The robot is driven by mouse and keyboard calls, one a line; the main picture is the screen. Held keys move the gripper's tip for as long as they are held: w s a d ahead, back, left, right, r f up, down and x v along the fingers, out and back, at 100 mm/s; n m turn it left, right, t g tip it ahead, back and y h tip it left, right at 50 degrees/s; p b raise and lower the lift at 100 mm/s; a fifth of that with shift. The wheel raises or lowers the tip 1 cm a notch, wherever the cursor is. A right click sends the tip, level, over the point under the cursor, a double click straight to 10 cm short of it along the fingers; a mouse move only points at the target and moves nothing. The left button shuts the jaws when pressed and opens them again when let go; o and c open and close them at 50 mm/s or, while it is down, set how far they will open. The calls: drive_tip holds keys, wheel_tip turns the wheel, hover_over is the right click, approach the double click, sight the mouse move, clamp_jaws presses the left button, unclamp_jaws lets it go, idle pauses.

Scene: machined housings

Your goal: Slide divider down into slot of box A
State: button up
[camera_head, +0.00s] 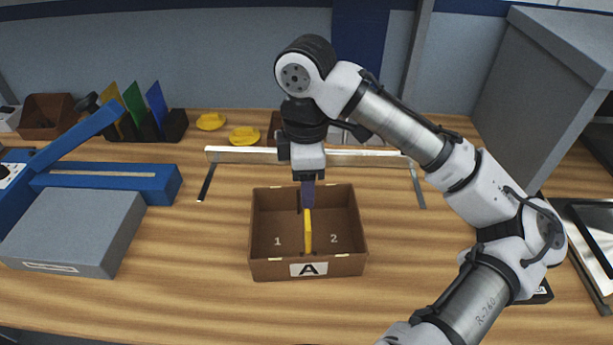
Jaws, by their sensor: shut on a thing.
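Box A (308,268) is a brown open box on the wooden table, with an "A" label on its front wall and the numbers 1 and 2 on its floor. A yellow divider (308,232) stands upright between the two numbers, seen nearly edge-on. My gripper (308,200) points straight down over the middle of the box and is shut on the divider's upper part. The divider's lower edge appears within the box outline; I cannot tell whether it is seated in the slot. A dark slot piece shows at the back wall.
Yellow knobbed parts (244,136) sit at the back. A rack (174,124) holds coloured panels at the back left.

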drive_tip(key=shift+f+b, duration=2.25)
drive_tip(key=shift+f, duration=1.7)
drive_tip(key=o, duration=1.3)
drive_tip(key=shift+r, duration=0.1)
wheel_tip(320, 180, up, 14)
drive_tip(key=shift+f, duration=0.1)
